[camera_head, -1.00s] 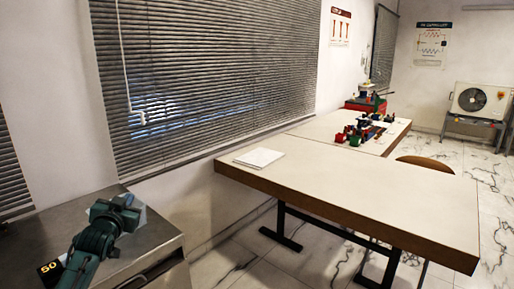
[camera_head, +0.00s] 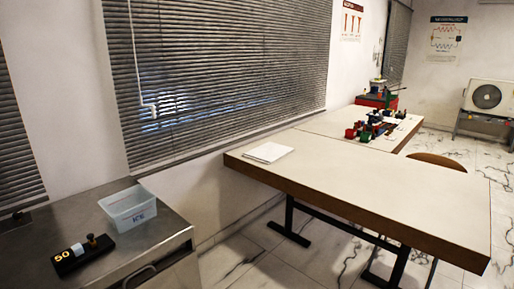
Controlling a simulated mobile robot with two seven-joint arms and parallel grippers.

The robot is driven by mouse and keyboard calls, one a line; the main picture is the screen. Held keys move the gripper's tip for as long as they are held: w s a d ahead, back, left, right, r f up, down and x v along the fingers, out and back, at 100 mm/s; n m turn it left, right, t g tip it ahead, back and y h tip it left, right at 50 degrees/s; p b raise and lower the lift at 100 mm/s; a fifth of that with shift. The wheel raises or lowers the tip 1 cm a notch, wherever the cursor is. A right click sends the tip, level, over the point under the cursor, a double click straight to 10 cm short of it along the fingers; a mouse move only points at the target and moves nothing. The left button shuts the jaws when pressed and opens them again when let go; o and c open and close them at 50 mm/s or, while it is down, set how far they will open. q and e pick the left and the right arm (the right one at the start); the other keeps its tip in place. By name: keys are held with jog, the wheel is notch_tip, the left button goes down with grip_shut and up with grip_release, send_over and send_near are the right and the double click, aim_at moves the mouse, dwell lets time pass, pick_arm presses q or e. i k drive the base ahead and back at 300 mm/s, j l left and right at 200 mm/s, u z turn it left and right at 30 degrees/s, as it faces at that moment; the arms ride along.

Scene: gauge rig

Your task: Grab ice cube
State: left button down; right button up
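A translucent pale-blue plastic tub (camera_head: 128,209) with a label that seems to read "ICE" stands on the metal-topped cabinet at the lower left. Any ice cubes inside it are too small or faint to make out. Neither of my grippers shows in the head view at this moment.
The metal cabinet top (camera_head: 165,236) also bears a black block marked 50 (camera_head: 70,262) with a brass knob, left of the tub. A white table (camera_head: 370,195) with a stack of paper (camera_head: 268,152) stands to the right. Coloured parts (camera_head: 368,128) sit on the far table.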

aim_at(78, 250)
jog(key=u, duration=1.4)
jog(key=i+l, duration=0.15)
jog(key=l, duration=0.2)
jog(key=i+l+u, duration=0.15)
jog(key=l, duration=0.5)
jog(key=i+u, duration=0.05)
